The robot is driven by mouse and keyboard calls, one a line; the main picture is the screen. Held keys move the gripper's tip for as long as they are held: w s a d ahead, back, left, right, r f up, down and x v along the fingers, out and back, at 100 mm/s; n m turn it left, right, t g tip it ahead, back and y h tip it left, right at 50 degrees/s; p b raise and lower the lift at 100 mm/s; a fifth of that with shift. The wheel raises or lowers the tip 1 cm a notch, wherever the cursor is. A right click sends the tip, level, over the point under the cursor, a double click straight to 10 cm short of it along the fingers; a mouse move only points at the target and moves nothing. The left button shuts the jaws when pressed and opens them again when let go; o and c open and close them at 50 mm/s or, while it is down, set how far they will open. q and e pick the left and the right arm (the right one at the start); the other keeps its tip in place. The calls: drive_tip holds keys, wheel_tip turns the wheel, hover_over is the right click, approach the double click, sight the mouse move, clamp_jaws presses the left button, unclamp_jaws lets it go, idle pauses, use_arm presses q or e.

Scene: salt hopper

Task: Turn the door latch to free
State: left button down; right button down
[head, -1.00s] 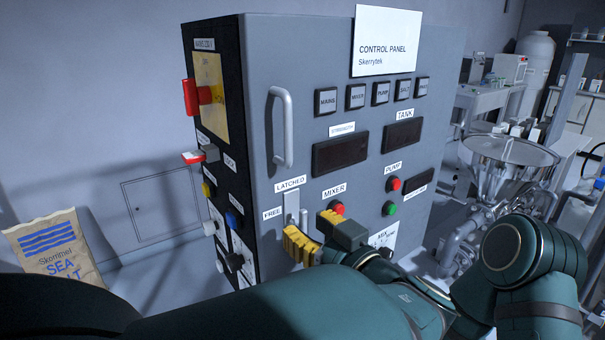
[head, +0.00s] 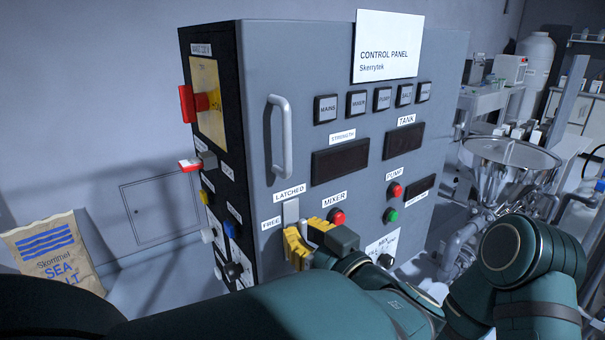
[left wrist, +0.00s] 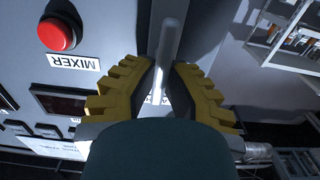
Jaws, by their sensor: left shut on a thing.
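The control cabinet (head: 350,185) has a door with a vertical bar handle (head: 281,138). Below the handle is the door latch, whose pale plate (head: 291,212) shows between the LATCHED label (head: 289,190) and the FREE label (head: 271,223). My left gripper (head: 304,236), with yellow ridged fingers, is at the latch, and its fingers hide most of the lever. In the left wrist view a light grey lever (left wrist: 168,45) stands between the two fingers (left wrist: 162,85), which are shut on it. My right gripper is not in view.
The red mixer button (head: 338,216) is close to the right of my left gripper. Red and green pump buttons (head: 393,202) are farther right. A red switch handle (head: 187,104) juts from the cabinet's side. A steel hopper (head: 508,160) stands to the right, a salt sack (head: 50,255) at left.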

use_arm(q)
drive_tip(key=shift+m, duration=0.3)
drive_tip(key=shift+w+m+b, duration=0.1)
drive_tip(key=shift+m+b, duration=0.2)
drive_tip(key=shift+m, duration=0.7)
drive_tip(key=m, duration=0.2)
drive_tip(key=shift+w+d+m, duration=0.1)
drive_tip(key=shift+d+m, duration=0.05)
drive_tip(key=shift+m, duration=0.15)
drive_tip(key=m, duration=0.4)
drive_tip(key=shift+w+d+f+m, duration=0.1)
drive_tip(key=shift+d+f+m, duration=0.05)
drive_tip(key=shift+m, duration=0.15)
drive_tip(key=m+p, duration=0.1)
drive_tip(key=m, duration=0.2)
drive_tip(key=shift+d+f+m+p, duration=0.1)
drive_tip(key=shift+m+p, duration=0.2)
drive_tip(key=shift+p, duration=0.05)
drive_tip(key=shift+w+f+m+p, duration=0.15)
drive_tip(key=shift+m+p, duration=0.4)
drive_tip(key=shift+m, duration=0.55)
drive_tip(key=shift+s+f+m+p, duration=0.15)
drive_tip(key=shift+m+p, duration=0.4)
drive_tip(key=shift+m, duration=0.55)
drive_tip(key=shift+w, duration=0.1)
drive_tip(key=c, duration=1)
unclamp_jaws()
